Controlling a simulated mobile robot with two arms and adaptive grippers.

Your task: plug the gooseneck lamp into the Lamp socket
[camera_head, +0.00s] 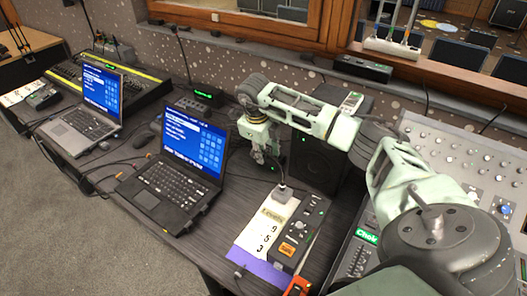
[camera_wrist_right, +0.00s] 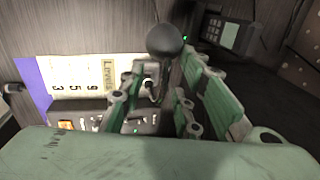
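My right gripper (camera_head: 263,160) points down above the far end of a black control box (camera_head: 301,233) with knobs and an orange button. A thin dark stem, seemingly the gooseneck lamp (camera_head: 283,181), rises from a light grey block beside the box toward my fingers. In the right wrist view its round dark head (camera_wrist_right: 165,40) shows close up, and the stem runs down between my fingers (camera_wrist_right: 165,85). The fingers look spread, with a gap beside the stem. No Lamp socket label is readable. My left gripper is not in view.
A paper strip marked "Levels" (camera_head: 262,222) on a purple sheet (camera_head: 262,272) lies left of the box. Two open laptops (camera_head: 170,190) stand left. A black speaker (camera_head: 317,160) stands behind, and a mixer panel (camera_head: 455,165) lies right. Dark desk shows between the near laptop and the paper.

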